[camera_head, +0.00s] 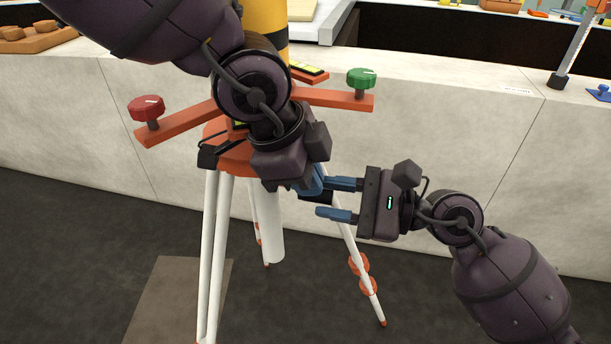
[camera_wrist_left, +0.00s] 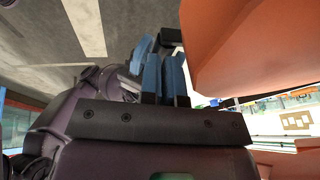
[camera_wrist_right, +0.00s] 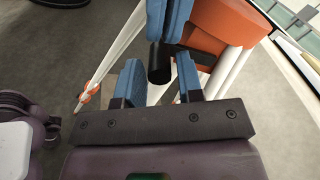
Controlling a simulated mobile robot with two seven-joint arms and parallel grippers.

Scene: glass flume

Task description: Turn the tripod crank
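The tripod has an orange head (camera_head: 230,160) and white legs (camera_head: 222,250). Its black crank arm (camera_wrist_right: 197,56) extends from the orange head to a black cylindrical handle (camera_wrist_right: 159,64); the handle is partly visible in the head view (camera_head: 317,198). My left gripper (camera_head: 312,182) is in front of the head, its blue fingers close together, tips beside the handle; it appears empty. The left wrist view shows these fingers (camera_wrist_left: 165,75) with a black crank part (camera_wrist_left: 171,38) near the tips. My right gripper (camera_head: 335,199) is open, its fingers on either side of the handle's end, with gaps visible.
A red knob (camera_head: 147,108) and a green knob (camera_head: 361,78) stand on orange arms above the tripod. A yellow and black body rises behind my left arm. A pale counter wall (camera_head: 440,125) stands close behind. The dark floor (camera_head: 70,270) is clear at the left.

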